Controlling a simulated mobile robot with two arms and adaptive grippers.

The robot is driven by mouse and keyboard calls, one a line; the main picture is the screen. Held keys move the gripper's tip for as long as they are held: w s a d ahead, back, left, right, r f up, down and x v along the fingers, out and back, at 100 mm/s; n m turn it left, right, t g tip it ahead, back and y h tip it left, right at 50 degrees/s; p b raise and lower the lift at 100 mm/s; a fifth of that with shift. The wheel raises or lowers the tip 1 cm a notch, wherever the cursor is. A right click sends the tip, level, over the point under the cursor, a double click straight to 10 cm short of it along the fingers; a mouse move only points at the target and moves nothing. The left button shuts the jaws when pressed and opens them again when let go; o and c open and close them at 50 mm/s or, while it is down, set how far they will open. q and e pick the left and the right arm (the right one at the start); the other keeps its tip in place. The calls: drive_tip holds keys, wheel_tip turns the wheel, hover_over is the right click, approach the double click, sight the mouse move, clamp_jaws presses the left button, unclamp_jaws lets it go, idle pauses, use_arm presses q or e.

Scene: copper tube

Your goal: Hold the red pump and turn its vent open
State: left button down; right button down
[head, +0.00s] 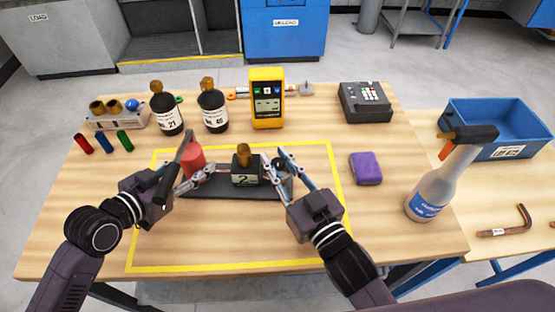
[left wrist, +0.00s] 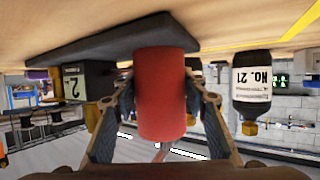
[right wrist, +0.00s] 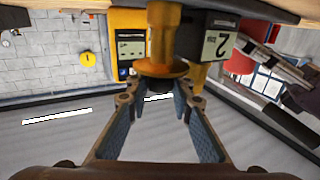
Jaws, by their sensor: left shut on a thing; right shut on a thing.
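The red pump has a red cylinder (head: 194,160) on a dark base plate (head: 215,191), beside a black block (head: 246,177) labelled 2 with a brass fitting (head: 243,150) on top. My left gripper (head: 190,178) is shut on the red cylinder; the left wrist view shows the cylinder (left wrist: 161,92) between both fingers. My right gripper (head: 280,166) is shut at the block's right end, around a small dark knob, apparently the vent. In the right wrist view a brass part with a flange (right wrist: 163,42) stands in front of the fingertips and partly hides the knob.
Black bottles (head: 167,112) and a yellow meter (head: 267,100) stand behind the pump. A purple block (head: 365,168) and a spray bottle (head: 440,180) stand to the right. A blue crate (head: 500,110) is on the side table. The front of the yellow-taped area is clear.

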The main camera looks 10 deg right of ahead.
drive_tip(key=shift+n+y, duration=0.3)
drive_tip(key=shift+y, duration=0.1)
drive_tip(key=shift+s+a+r+n+g+y, duration=0.1)
drive_tip(key=shift+n+g+y, duration=1.15)
drive_tip(key=shift+y, duration=0.25)
drive_tip(key=shift+s+a+r+n+g+y, duration=0.1)
drive_tip(key=shift+n+g+y, duration=1.1)
drive_tip(key=shift+y, duration=0.3)
drive_tip(key=shift+w+f+n+g+y, duration=0.1)
drive_tip(key=shift+n+g+y, duration=0.2)
drive_tip(key=shift+g, duration=0.15)
drive_tip(key=shift+d, duration=0.1)
drive_tip(key=c, duration=1.7)
unclamp_jaws()
drive_tip(key=shift+f, duration=0.1)
drive_tip(key=shift+s+d, duration=0.2)
drive_tip(key=shift+d, duration=0.25)
drive_tip(key=shift+v, duration=5.5)
